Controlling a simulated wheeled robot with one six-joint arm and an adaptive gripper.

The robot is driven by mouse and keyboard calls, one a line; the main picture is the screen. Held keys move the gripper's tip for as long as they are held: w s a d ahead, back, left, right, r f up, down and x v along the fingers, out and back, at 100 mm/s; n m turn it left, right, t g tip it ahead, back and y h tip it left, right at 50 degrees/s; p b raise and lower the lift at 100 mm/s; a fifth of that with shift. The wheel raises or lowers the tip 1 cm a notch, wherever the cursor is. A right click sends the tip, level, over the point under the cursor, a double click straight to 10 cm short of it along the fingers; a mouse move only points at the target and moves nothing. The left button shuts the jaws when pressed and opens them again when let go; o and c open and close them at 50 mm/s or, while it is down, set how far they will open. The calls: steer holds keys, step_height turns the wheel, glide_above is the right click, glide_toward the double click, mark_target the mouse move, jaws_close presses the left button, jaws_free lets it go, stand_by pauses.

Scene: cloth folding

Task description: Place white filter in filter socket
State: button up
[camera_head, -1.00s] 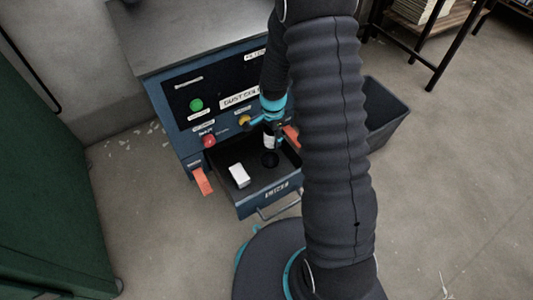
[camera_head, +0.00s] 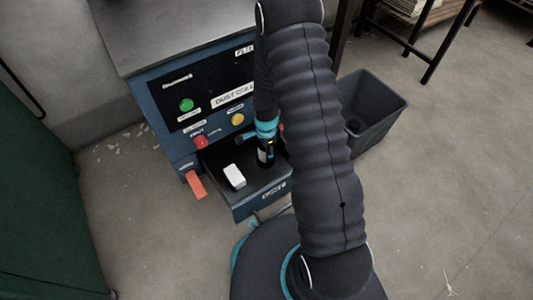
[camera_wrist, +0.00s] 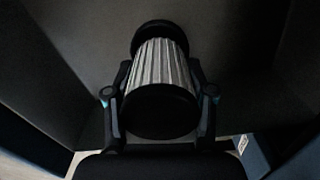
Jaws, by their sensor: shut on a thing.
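The white filter (camera_wrist: 160,62) has a pleated white body with black end caps. In the wrist view it sits between the two fingers of my gripper (camera_wrist: 158,90), which is shut on it. In the head view my gripper (camera_head: 265,150) points down into the open drawer (camera_head: 247,205) of the blue machine. The round black filter socket in the drawer floor is hidden behind the gripper, so I cannot tell whether the filter is inside it or just above it. A small white block (camera_head: 235,176) lies in the drawer, left of the gripper.
The dust collector's front panel (camera_head: 215,92) rises behind the drawer, with green, red and yellow buttons. An orange tab (camera_head: 196,185) hangs at the drawer's left. A dark bin (camera_head: 385,128) stands to the right. A green cabinet (camera_head: 45,190) is at the left.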

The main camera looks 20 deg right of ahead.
steer(key=shift+d+f, duration=0.1)
steer(key=shift+f, duration=0.65)
steer(key=shift+f, duration=0.1)
steer(key=o, duration=1.2)
